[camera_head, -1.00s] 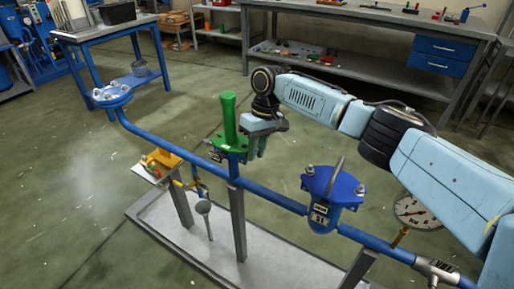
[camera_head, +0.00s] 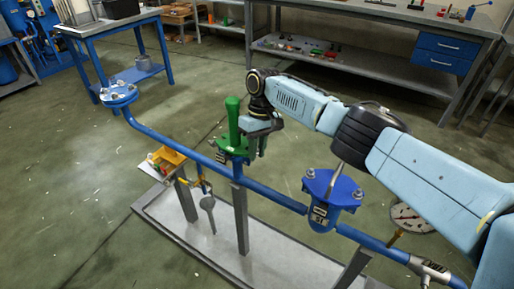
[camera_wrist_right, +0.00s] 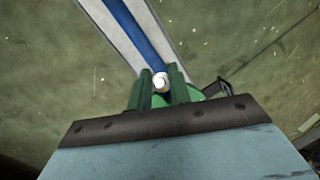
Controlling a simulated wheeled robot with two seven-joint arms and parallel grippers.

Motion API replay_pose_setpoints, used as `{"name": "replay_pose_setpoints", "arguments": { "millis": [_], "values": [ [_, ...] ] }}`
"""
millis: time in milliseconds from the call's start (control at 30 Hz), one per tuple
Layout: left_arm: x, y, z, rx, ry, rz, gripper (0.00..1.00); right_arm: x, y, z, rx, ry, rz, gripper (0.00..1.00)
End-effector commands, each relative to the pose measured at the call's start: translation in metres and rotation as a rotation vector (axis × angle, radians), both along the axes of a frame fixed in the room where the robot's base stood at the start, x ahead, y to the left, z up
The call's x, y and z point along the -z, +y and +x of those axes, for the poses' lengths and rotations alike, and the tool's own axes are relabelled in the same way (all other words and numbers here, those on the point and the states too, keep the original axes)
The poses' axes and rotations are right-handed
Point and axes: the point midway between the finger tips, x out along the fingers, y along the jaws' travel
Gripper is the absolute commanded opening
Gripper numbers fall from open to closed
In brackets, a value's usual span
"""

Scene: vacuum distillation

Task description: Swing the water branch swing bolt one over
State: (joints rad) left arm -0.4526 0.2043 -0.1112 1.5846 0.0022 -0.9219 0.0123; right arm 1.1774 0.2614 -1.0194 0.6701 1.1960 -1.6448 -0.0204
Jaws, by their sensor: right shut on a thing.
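The green fitting (camera_head: 236,150) with its tall upright green post (camera_head: 233,120) sits on the blue pipe at the middle of the head view. My right gripper (camera_head: 260,143) reaches down just right of that post, its fingers at the fitting's right side. In the right wrist view my gripper (camera_wrist_right: 161,88) is shut on a bolt, whose pale round end (camera_wrist_right: 161,82) shows between the two green fingers. Part of the green fitting (camera_wrist_right: 205,97) shows behind the fingers. The bolt's shank and lower end are hidden. My left gripper is in neither view.
The blue pipe (camera_head: 180,150) runs from an open blue flange (camera_head: 118,95) to a blue lidded housing (camera_head: 325,200). A pressure gauge (camera_head: 408,217) stands at right. A yellow box (camera_head: 168,157) sits left of the fitting. Open floor lies beyond the pipe.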

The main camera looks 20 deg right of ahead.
Motion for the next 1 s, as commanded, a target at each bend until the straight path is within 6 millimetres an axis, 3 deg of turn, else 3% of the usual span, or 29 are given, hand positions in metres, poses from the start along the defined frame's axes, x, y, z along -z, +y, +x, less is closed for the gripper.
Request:
{"name": "replay_pose_setpoints", "arguments": {
  "millis": [100,133,167,567,667,1000],
  "values": [
    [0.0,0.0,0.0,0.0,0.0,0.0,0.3,0.002,-0.004,-0.003,0.003,0.012,-0.008,0.0],
    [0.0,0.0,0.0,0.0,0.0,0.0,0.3,0.003,-0.004,-0.003,0.003,0.012,-0.008,0.23],
    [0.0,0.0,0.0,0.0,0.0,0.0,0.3,0.003,-0.004,-0.003,0.003,0.012,-0.008,0.27],
    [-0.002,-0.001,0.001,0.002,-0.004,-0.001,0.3,-0.005,-0.002,-0.001,0.0,0.008,-0.003,0.28],
    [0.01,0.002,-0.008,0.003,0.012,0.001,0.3,-0.02,-0.004,0.002,0.001,0.007,-0.003,0.28],
    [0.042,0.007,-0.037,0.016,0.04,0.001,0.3,-0.093,-0.016,0.015,0.002,0.007,-0.003,0.28]
  ]
}}
